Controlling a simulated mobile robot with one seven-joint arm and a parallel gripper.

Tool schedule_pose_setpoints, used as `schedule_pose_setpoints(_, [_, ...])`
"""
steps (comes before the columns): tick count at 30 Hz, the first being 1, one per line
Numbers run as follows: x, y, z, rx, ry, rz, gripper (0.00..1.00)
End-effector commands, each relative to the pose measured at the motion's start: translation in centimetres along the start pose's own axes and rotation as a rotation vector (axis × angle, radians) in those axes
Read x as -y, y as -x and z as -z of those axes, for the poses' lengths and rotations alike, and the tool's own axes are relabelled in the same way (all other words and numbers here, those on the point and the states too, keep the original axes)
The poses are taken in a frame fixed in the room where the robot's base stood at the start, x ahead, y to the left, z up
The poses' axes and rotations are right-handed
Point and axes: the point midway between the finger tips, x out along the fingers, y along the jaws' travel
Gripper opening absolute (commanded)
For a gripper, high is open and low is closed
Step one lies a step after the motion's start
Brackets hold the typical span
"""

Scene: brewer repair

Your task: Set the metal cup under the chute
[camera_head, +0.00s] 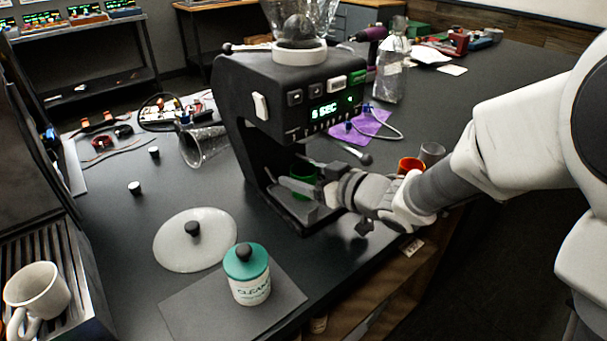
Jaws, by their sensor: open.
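A black grinder (285,85) with a lit display stands on the dark counter. A green cup (303,174) stands in the space under its head, partly hidden by my gripper. My gripper (300,175) is open at the grinder's base, its fingers reaching in beside the green cup. I cannot tell whether they touch it. A grey cup (432,152), which looks like the metal cup, stands right of the grinder, behind my arm. An orange cup (410,164) stands next to it. The chute itself is not clearly visible.
A glass funnel (205,146) lies left of the grinder. A white mug (40,290) is at lower left. The counter's front edge runs below my gripper.

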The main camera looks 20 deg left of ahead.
Motion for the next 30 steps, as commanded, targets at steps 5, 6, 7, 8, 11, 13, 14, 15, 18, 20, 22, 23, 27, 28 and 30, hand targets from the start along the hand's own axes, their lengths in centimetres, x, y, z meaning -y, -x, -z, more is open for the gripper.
schedule_pose_setpoints(5, [-0.2, 2.4, 0.5, -0.001, 0.0, -0.004, 0.76])
schedule_pose_setpoints(6, [-0.1, 3.2, 0.5, 0.0, 0.0, -0.004, 0.76])
schedule_pose_setpoints(7, [-0.2, 3.9, 0.5, 0.0, -0.001, -0.006, 0.76])
schedule_pose_setpoints(8, [-0.2, 4.6, 0.5, -0.001, -0.001, -0.005, 0.76])
schedule_pose_setpoints(11, [-0.1, 6.9, 0.5, -0.001, -0.001, -0.004, 0.76])
schedule_pose_setpoints(13, [-0.1, 8.3, 0.5, -0.001, 0.0, -0.005, 0.76])
schedule_pose_setpoints(14, [-0.1, 8.9, 0.5, -0.001, -0.001, -0.005, 0.76])
schedule_pose_setpoints(15, [-0.1, 9.6, 0.4, -0.001, 0.0, -0.004, 0.76])
schedule_pose_setpoints(18, [-0.1, 10.9, 0.4, -0.001, 0.001, -0.003, 0.76])
schedule_pose_setpoints(20, [-0.1, 11.4, 0.3, -0.001, 0.0, -0.002, 0.76])
schedule_pose_setpoints(22, [0.0, 11.9, 0.3, 0.0, 0.0, 0.0, 0.76])
schedule_pose_setpoints(23, [0.0, 12.0, 0.2, 0.0, 0.0, -0.001, 0.76])
schedule_pose_setpoints(27, [0.0, 12.1, 0.2, 0.0, 0.0, -0.001, 0.76])
schedule_pose_setpoints(28, [-0.1, 12.1, 0.2, 0.0, 0.001, -0.003, 0.76])
schedule_pose_setpoints(30, [-0.5, 12.3, 0.3, 0.005, 0.006, -0.023, 0.76])
